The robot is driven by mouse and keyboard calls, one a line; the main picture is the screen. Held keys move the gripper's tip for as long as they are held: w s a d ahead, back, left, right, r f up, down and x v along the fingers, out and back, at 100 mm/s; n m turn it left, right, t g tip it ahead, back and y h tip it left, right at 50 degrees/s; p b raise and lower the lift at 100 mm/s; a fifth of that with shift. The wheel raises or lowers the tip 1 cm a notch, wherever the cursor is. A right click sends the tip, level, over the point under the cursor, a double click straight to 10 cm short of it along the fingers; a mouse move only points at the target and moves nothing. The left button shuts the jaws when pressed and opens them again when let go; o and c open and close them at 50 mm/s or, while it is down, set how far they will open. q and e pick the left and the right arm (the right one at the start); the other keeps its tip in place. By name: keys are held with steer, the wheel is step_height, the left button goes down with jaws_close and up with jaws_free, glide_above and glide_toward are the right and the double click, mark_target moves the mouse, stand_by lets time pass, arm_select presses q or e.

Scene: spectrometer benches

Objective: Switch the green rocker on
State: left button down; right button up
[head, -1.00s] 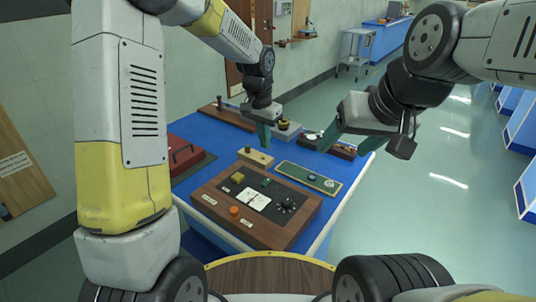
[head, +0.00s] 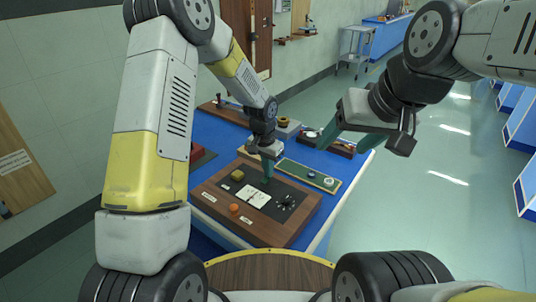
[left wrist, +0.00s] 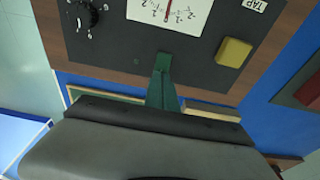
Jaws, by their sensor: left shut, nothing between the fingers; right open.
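The green rocker (left wrist: 164,59) is on the dark panel of the wooden console (head: 215,210), between the dial and the yellow block. In the head view my left gripper (head: 267,181) covers it. The left gripper is shut and empty, pointing down, and its tips (left wrist: 162,76) show right at the rocker's edge in the left wrist view. I cannot tell whether they touch it or which way the rocker is tilted. My right gripper (head: 347,146) is open and empty, raised at the right beyond the console.
On the panel are a white meter (head: 253,195), a yellow block (head: 237,175), a black knob (head: 286,202) and an orange button (head: 234,208). A green board (head: 308,174) lies behind the console on the blue table. A red box (head: 200,154) is at the left.

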arm_select(q)
steer(key=shift+w+d+f, duration=0.1)
steer(key=shift+f, duration=0.15)
stand_by(0.3)
steer(key=shift+s+a+r, duration=0.25)
steer(key=shift+s+a, duration=0.25)
steer(key=shift+s, duration=0.15)
steer(key=shift+r, duration=0.1)
step_height(320, 180, up, 14)
steer(key=w+d, duration=0.1)
steer(key=shift+w, duration=0.3)
